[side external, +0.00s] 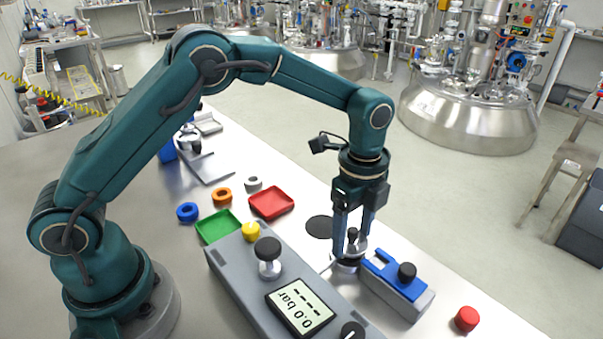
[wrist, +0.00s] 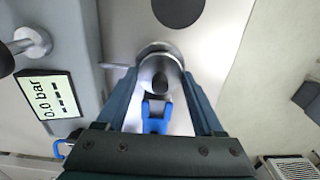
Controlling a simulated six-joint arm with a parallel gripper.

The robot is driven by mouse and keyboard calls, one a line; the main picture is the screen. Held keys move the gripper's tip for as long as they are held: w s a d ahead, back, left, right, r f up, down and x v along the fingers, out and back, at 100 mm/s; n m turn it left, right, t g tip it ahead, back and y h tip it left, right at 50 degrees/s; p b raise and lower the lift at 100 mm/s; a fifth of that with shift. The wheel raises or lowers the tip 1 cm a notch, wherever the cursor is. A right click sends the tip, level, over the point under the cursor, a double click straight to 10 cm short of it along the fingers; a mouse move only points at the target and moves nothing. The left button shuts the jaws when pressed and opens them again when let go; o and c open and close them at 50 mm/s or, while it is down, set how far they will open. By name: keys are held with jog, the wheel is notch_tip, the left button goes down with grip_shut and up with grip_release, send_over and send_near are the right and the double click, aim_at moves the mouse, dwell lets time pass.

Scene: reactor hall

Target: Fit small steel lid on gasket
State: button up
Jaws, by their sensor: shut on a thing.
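My gripper (side external: 353,232) is shut on the small steel lid (side external: 357,245) by its dark knob, pointing straight down. The lid is at a short steel vessel (side external: 346,266) with a side pipe, beside the grey gauge box. In the wrist view the round steel lid (wrist: 155,68) and its dark knob show between my gripper's fingers (wrist: 161,88).
A blue fork-shaped clamp (side external: 391,273) on a grey block stands close right of the vessel. The gauge box (side external: 235,262) with a 0.0 bar display (side external: 301,307) stands left. Blue (side external: 187,212), orange (side external: 222,195) and pale (side external: 253,184) rings lie near green (side external: 218,226) and red (side external: 271,203) trays.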

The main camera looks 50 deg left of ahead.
jog(key=shift+f, duration=0.1)
dwell(0.3)
jog(key=o, duration=1.5)
jog(key=shift+r, duration=3.55)
